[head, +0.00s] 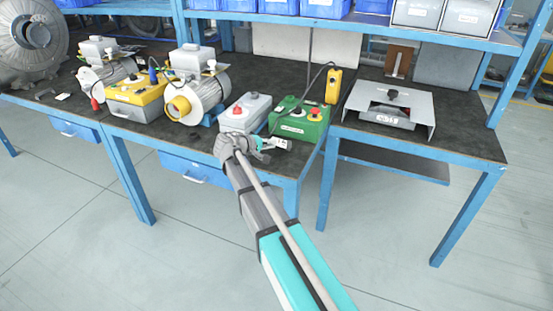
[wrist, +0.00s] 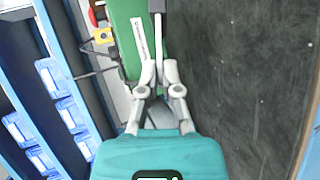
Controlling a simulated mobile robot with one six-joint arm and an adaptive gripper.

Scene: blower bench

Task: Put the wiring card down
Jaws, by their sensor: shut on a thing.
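My gripper (head: 281,145) is at the bench's front edge, just in front of the green control box (head: 292,130). In the head view the card cannot be told apart from the fingertips. The green box also shows in the wrist view (wrist: 128,42), close beside the fingers. I cannot tell whether the card touches the bench.
A grey box with a red button (head: 246,112) stands left of the green box. A yellow pendant (head: 333,86) is behind it. Motors (head: 200,95) stand further left. A grey metal stand (head: 420,103) is on the right bench. Bare dark bench top (head: 460,140) lies around it.

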